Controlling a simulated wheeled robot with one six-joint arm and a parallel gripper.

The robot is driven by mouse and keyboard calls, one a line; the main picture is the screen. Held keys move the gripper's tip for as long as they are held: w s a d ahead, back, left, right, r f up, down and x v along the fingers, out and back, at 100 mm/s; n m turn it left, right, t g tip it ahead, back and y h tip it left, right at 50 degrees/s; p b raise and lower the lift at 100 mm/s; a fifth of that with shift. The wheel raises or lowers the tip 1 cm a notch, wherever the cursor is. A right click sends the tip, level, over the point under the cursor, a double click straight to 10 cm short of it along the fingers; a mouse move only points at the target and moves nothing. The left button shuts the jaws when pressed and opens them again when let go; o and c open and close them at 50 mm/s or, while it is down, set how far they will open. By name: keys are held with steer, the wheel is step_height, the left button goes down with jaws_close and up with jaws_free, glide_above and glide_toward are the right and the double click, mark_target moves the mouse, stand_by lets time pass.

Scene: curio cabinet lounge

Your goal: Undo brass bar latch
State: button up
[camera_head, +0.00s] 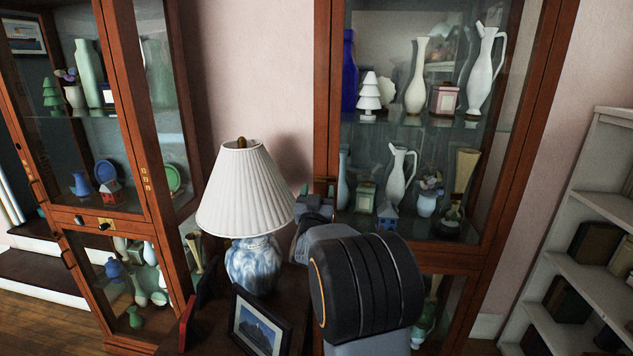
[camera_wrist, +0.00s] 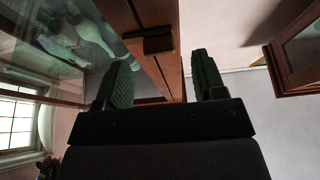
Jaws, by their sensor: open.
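In the wrist view, a dark bar-like fitting (camera_wrist: 156,40), which looks like the latch, sits on the wooden frame of a glass-fronted cabinet (camera_wrist: 122,14). My gripper (camera_wrist: 164,62) is open. Its two green-padded fingers point toward the frame, one to each side of it, with the fitting just beyond the fingertips. I see no contact with the fitting. In the head view, my gripper (camera_head: 317,197) is at the left edge of the right-hand cabinet (camera_head: 322,100), partly hidden behind my own arm. I cannot make out the fitting there.
A white-shaded lamp (camera_head: 245,195) and a framed picture (camera_head: 261,325) stand on a dark table close left of my arm. Another glass cabinet (camera_head: 125,90) is at left. A white bookshelf (camera_head: 590,190) is at right. Fragile vases (camera_head: 417,75) fill the cabinet shelves.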

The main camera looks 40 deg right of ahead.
mark_target(325, 180)
steer(key=shift+p+x, duration=0.3)
steer(key=shift+x, duration=1.25)
steer(key=c, duration=0.9)
